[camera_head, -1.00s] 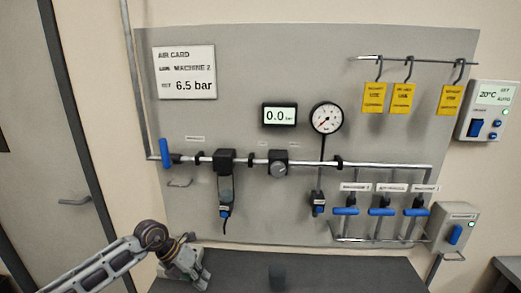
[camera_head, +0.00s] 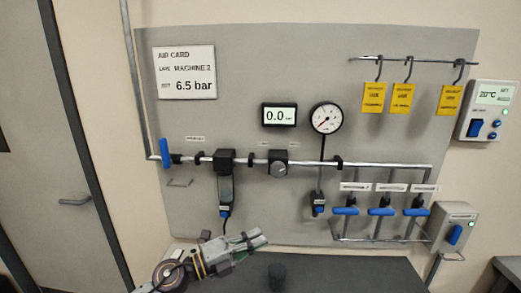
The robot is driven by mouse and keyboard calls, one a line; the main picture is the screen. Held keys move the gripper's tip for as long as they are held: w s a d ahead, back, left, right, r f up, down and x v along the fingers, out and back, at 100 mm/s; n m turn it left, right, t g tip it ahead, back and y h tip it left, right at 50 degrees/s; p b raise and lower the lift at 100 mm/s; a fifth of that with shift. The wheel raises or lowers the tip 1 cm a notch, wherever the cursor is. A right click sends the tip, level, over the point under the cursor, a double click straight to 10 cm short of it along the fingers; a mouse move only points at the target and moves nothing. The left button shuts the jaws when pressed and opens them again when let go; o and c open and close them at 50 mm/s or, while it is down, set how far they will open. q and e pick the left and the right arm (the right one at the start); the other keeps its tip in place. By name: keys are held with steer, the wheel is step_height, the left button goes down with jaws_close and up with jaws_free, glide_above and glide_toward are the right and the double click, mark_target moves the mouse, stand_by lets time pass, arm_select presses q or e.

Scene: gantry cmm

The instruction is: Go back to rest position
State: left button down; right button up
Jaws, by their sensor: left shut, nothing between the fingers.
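My left gripper (camera_head: 262,237) is at the bottom of the head view, in front of the panel's lower edge and over the dark bench top. Its fingers point right and slightly up. They are shut with nothing between them. It is apart from the hanging filter unit (camera_head: 225,185) above it. My right gripper is not in view.
A grey panel (camera_head: 280,60) carries an air pipe, a blue upright handle (camera_head: 165,153), a gauge (camera_head: 326,118), a display reading 0.0 (camera_head: 279,115) and blue valve handles (camera_head: 381,211). Yellow tags (camera_head: 402,98) hang upper right.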

arm_select(q)
steer(key=w+a+n+t+y, duration=0.4)
steer(key=a+n+t+y, duration=0.65)
steer(key=n, duration=0.75)
steer(key=s+a+f+n+g+y, duration=0.6)
steer(key=a+f+n+y, duration=0.3)
steer(key=f, duration=0.4)
steer(key=s+a+f+n+g+h, duration=0.1)
steer(key=s+f+g, duration=0.45)
steer(key=s, duration=0.45)
steer(key=s+f+n+g+h, duration=0.1)
steer(key=s+f+g+h, duration=0.1)
steer(key=s+f+g, duration=0.6)
steer(key=s+f+t, duration=0.1)
steer(key=s+f, duration=0.1)
steer(key=f, duration=1.4)
steer(key=s+f+t, duration=0.1)
steer(key=s+f, duration=0.2)
steer(key=f, duration=1.3)
steer(key=s+a+f, duration=0.2)
steer(key=s+f, duration=0.8)
steer(key=s, duration=0.1)
steer(key=s+a+f+g, duration=0.1)
steer(key=s+a+f, duration=0.1)
steer(key=s+f, duration=0.7)
steer(key=shift+s+a+f+y, duration=0.25)
steer(key=shift+s+f+y, duration=0.1)
steer(key=shift+s, duration=0.55)
